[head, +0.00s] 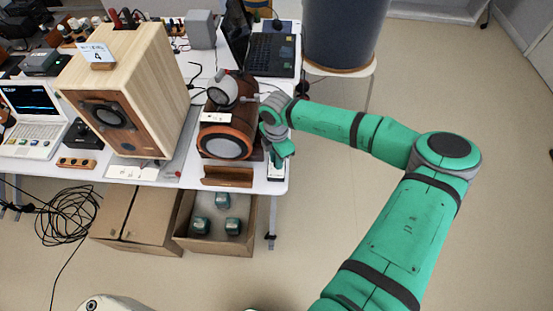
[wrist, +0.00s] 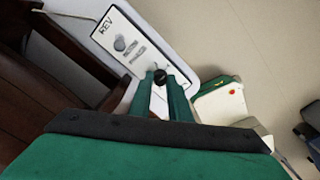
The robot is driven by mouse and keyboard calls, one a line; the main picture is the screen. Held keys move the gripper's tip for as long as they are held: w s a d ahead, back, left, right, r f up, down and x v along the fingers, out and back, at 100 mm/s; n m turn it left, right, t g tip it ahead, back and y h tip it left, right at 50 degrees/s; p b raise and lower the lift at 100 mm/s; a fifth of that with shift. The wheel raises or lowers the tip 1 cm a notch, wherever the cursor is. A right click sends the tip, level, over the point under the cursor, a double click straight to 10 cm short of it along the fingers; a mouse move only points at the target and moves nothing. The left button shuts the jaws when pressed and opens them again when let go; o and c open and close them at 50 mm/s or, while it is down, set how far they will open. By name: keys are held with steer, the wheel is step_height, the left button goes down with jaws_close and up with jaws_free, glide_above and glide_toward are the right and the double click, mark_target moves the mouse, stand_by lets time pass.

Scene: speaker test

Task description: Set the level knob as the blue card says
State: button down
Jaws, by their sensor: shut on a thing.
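A pale, bluish-white card (head: 97,53) stands on top of the light wooden speaker in the head view. It shows a large 4 under a small line of text that I cannot read surely. In the wrist view a white panel (wrist: 140,57) marked "REV" carries a grey knob (wrist: 120,44) and small lettering. My gripper (wrist: 163,78) is shut on a dark round knob (wrist: 160,75) at the panel's near end. Its pointer and scale cannot be made out. In the head view my gripper (head: 279,159) is at the table's right edge, largely hiding the panel.
The wooden speaker (head: 150,60) and a brown round-fronted speaker (head: 226,172) stand left of my gripper. A laptop (head: 270,52) lies behind. A box (head: 250,226) with several green items sits below the table.

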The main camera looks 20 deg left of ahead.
steer(key=shift+w+r, duration=0.15)
steer(key=shift+w, duration=0.05)
steer(key=c, duration=1.7)
jaws_free()
steer(key=shift+o, duration=0.3)
steer(key=shift+s, duration=0.1)
step_height(320, 180, up, 11)
steer(key=shift+f, duration=0.2)
